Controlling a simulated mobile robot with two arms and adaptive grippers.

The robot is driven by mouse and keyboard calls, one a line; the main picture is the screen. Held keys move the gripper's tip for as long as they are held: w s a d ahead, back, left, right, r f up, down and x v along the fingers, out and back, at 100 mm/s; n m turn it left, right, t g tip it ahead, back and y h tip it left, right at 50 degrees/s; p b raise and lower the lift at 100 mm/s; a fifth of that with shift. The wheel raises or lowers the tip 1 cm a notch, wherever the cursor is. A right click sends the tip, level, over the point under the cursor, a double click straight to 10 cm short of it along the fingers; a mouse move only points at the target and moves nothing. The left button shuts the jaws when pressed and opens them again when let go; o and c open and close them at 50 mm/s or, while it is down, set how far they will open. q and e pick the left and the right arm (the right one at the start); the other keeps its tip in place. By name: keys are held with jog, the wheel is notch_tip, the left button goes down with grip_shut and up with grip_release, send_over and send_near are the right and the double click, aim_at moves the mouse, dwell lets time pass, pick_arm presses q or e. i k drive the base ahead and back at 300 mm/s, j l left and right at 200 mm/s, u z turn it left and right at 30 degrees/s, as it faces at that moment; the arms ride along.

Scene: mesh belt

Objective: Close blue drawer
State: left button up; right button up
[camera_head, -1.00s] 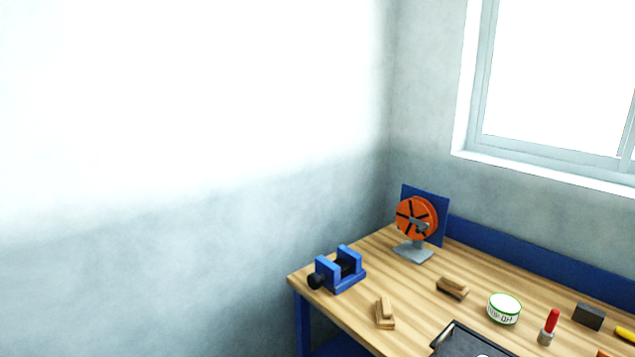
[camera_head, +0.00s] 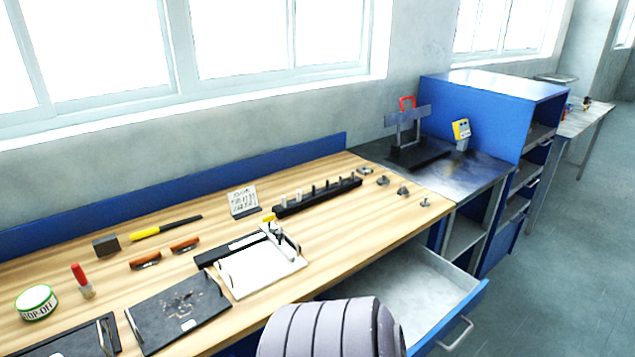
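The blue drawer (camera_head: 464,312) is pulled out from under the wooden workbench, to the right of the picture's middle. Its front panel is blue with a metal handle (camera_head: 456,334) on the outer face. The pale inside of the drawer looks empty where it shows. A grey ribbed part of my own arm at the bottom middle hides the drawer's near left part. Neither gripper shows in the head view.
The workbench (camera_head: 310,297) carries a black tray (camera_head: 178,311), a white board (camera_head: 262,270), a black rack (camera_head: 318,196) and small tools. A blue cabinet (camera_head: 486,102) with open shelves stands beyond the drawer. The floor (camera_head: 580,250) on the right is clear.

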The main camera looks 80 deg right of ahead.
aim_at(423, 292)
jog(key=z, duration=3.55)
